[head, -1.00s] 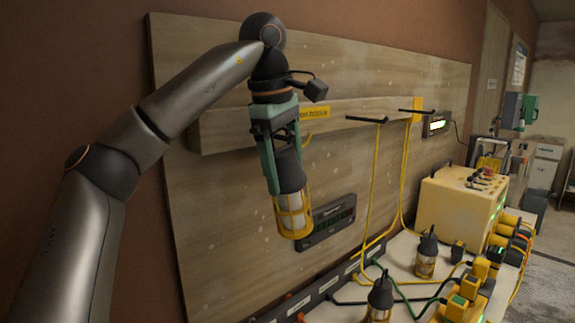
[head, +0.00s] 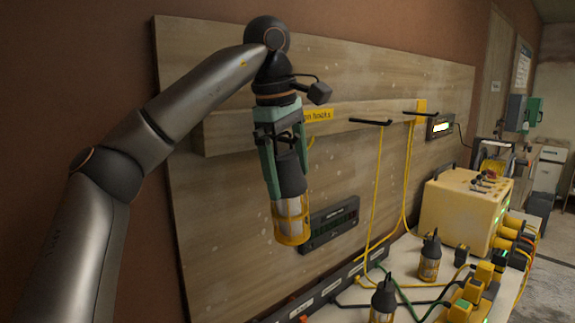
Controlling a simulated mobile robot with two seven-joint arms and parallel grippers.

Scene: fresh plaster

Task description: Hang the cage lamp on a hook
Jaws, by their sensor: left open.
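A cage lamp (head: 290,212) with a black top and yellow cage hangs nearly upright in front of the board, just below my left gripper (head: 284,172). The gripper points down and is open, with its green fingers on either side of the lamp's black top. The upper end of the lamp and whatever bears it are hidden behind the gripper. Two black hooks, one nearer (head: 370,122) and one farther (head: 422,113), stick out of the wooden rail (head: 340,136) to the right, with yellow cables hanging near them. My right gripper is out of view.
Two more cage lamps, one at the back (head: 430,260) and one in front (head: 383,300), stand on the bench (head: 405,262) among cables and plugs. A yellow power box (head: 455,212) stands at the right. A dark panel (head: 333,222) sits on the board behind the lamp.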

